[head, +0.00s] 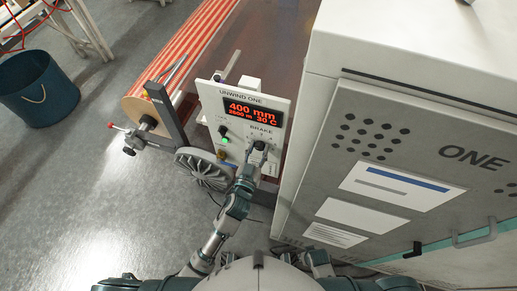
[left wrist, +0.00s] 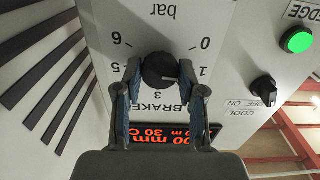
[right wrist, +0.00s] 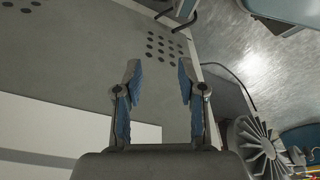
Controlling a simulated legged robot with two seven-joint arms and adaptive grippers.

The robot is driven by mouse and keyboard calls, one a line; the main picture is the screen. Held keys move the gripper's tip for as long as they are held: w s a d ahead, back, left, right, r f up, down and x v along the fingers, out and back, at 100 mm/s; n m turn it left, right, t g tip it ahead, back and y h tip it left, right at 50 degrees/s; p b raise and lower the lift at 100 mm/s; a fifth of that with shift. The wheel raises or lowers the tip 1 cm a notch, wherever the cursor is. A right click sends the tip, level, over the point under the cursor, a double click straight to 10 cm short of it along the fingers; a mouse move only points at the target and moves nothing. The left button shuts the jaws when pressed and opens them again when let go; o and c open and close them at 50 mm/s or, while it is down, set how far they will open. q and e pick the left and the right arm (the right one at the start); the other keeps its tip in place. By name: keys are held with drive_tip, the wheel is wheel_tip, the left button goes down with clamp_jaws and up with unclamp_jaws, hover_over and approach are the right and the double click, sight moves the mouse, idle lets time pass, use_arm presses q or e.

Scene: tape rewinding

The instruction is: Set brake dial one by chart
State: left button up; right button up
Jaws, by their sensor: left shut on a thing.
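The brake dial (left wrist: 158,68) is a round black knob on the white UNWIND ONE panel (head: 211,96), below its red display (head: 253,113), which reads 400 mm and 30 C. My left gripper (head: 258,149) is at the dial. In the left wrist view its two fingers are shut on the knob from both sides. The knob's pale mark points right and slightly down, near the 1 of the bar scale; part of the scale is behind the fingers. My right gripper (right wrist: 157,85) is open and empty in front of the grey cabinet door. White sheets (head: 403,185) on that door have unreadable print.
The cabinet marked ONE (head: 400,100) fills the right side. A green button (left wrist: 298,41) and a black COOL switch (left wrist: 265,88) sit beside the dial.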

use_arm(q)
drive_tip(key=shift+d+f, duration=0.1)
use_arm(e)
drive_tip(key=shift+d, duration=0.2)
use_arm(q)
drive_tip(key=shift+m, duration=0.3)
use_arm(e)
drive_tip(key=shift+w, duration=0.1)
use_arm(q)
drive_tip(key=shift+p, duration=0.35)
drive_tip(key=shift+m+p, duration=0.6)
drive_tip(key=shift+m, duration=0.6)
drive_tip(key=shift+m+p, duration=0.55)
drive_tip(key=shift+m, duration=0.55)
drive_tip(key=shift+s+f+m+p, duration=0.15)
drive_tip(key=shift+m+p, duration=0.35)
drive_tip(key=shift+m, duration=0.8)
use_arm(e)
drive_tip(key=s+d+f, duration=0.1)
drive_tip(key=s+f, duration=0.5)
drive_tip(key=f, duration=0.1)
drive_tip(key=shift+s+f+g, duration=0.3)
drive_tip(key=shift+s, duration=0.05)
drive_tip(key=shift+s+f, duration=0.1)
drive_tip(key=shift+s, duration=0.1)
use_arm(q)
drive_tip(key=shift+f, duration=0.1)
